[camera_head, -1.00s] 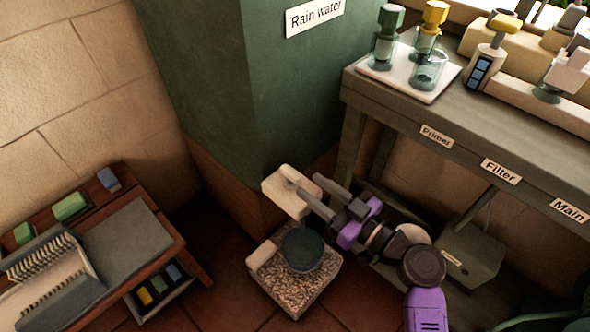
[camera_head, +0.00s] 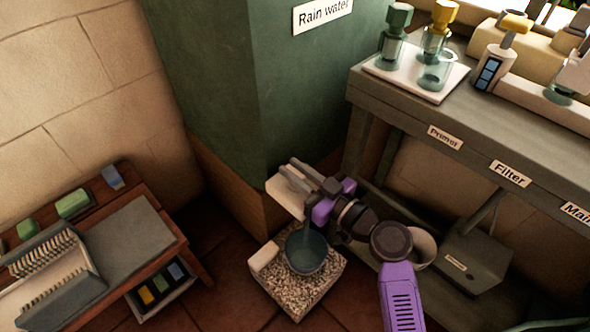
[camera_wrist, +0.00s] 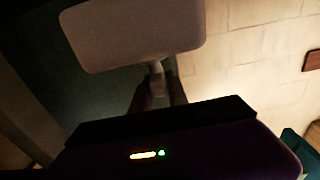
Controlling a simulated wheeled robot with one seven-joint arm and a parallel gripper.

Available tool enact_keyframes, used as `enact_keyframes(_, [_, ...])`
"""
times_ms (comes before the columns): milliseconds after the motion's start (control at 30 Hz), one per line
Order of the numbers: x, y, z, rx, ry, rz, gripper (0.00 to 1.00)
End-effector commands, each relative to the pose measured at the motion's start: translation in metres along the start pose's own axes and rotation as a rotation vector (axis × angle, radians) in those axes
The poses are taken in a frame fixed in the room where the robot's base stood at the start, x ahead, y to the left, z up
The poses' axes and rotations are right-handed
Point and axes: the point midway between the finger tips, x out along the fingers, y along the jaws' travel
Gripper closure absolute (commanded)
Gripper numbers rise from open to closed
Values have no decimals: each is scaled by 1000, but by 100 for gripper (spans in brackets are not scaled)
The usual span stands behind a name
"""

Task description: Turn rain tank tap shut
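The green rain tank (camera_head: 215,75) stands in the middle of the head view. Its cream tap part (camera_head: 286,193) sits low at the tank's corner. A teal streak (camera_head: 307,229), probably running water, drops from there into a dark bowl (camera_head: 305,258). My gripper (camera_head: 290,166) is at the tap, its two grey fingers parallel with a narrow gap. In the wrist view, the cream block (camera_wrist: 135,32) fills the top, with a short pale stem (camera_wrist: 157,82) below it. The fingers lie on either side of this stem. Whether they press on it is not clear.
The bowl stands on a square gravel tray (camera_head: 300,298). A bench (camera_head: 470,105) with glass vessels and labels is to the right, a grey box (camera_head: 470,262) under it. A low wooden table (camera_head: 130,240) with a rack is at the left.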

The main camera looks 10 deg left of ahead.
Motion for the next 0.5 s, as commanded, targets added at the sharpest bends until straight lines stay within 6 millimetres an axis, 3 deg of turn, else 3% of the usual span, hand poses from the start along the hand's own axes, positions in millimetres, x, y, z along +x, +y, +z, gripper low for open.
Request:
enact_keyframes(100, [0,0,0,0,0,0,100])
enact_keyframes(500, [0,-1,2,3,-4,38,100])
